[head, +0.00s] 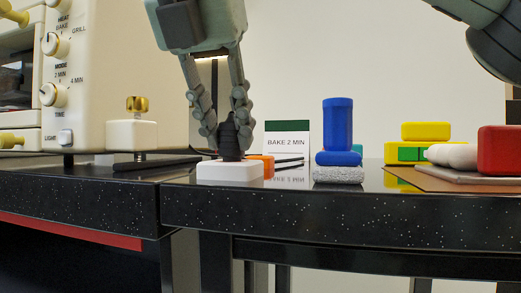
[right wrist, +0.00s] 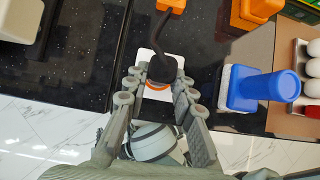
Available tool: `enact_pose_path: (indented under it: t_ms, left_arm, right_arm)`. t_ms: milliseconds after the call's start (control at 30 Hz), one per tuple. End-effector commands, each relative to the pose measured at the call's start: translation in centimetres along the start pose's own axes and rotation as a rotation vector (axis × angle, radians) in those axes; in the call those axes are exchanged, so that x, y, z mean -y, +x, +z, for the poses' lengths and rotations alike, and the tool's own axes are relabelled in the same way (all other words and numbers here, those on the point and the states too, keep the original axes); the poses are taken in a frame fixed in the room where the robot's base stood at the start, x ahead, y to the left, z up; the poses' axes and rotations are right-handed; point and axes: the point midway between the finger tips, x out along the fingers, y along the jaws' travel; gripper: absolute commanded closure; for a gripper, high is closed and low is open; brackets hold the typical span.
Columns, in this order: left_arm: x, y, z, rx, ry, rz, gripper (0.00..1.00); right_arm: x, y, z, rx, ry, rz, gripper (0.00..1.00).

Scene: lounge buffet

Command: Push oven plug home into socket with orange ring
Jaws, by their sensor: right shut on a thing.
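The black oven plug (head: 229,140) is upright between the fingers of my right gripper (head: 228,138), which is shut on it. The plug stands at the top of a white socket block (head: 230,173) near the counter's front edge. In the right wrist view the plug (right wrist: 161,70) covers most of the socket, and part of the orange ring (right wrist: 157,87) shows beneath it. A dark cord (right wrist: 183,35) runs from the plug. I cannot tell how deep the plug sits. My left gripper is not in view.
The cream oven (head: 90,80) and a white block with a brass knob (head: 132,132) stand left. Behind the socket are an orange piece (head: 268,165) and a "BAKE 2 MIN" card (head: 287,142). A blue object (head: 338,125) stands right; farther right are yellow-green boxes (head: 425,132) and a red object (head: 500,150).

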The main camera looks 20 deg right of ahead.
Motion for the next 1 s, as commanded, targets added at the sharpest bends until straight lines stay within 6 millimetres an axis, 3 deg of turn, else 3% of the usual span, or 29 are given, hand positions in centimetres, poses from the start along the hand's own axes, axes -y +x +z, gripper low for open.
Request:
enact_pose_path:
  t_ms: [133, 167, 333, 533, 667, 1000]
  left_arm:
    - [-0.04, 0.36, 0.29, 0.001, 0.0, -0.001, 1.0]
    - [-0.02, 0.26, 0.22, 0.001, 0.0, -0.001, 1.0]
    - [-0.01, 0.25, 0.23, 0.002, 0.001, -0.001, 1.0]
    - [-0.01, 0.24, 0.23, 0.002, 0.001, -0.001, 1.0]
    - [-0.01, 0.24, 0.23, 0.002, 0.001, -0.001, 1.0]
    - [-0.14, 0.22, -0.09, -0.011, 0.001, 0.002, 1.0]
  right_arm:
    - [-0.01, 0.56, -0.44, -0.005, -0.005, -0.004, 1.0]
    - [-0.01, 0.45, -0.37, -0.005, -0.005, -0.005, 0.72]
    - [-0.01, 0.4, -0.32, -0.004, -0.004, -0.004, 0.51]
    - [0.0, 0.35, -0.28, -0.003, -0.003, -0.003, 0.51]
    - [0.0, 0.34, -0.26, -0.003, -0.003, -0.002, 0.63]
    - [0.0, 0.31, -0.25, -0.002, -0.002, -0.002, 0.63]
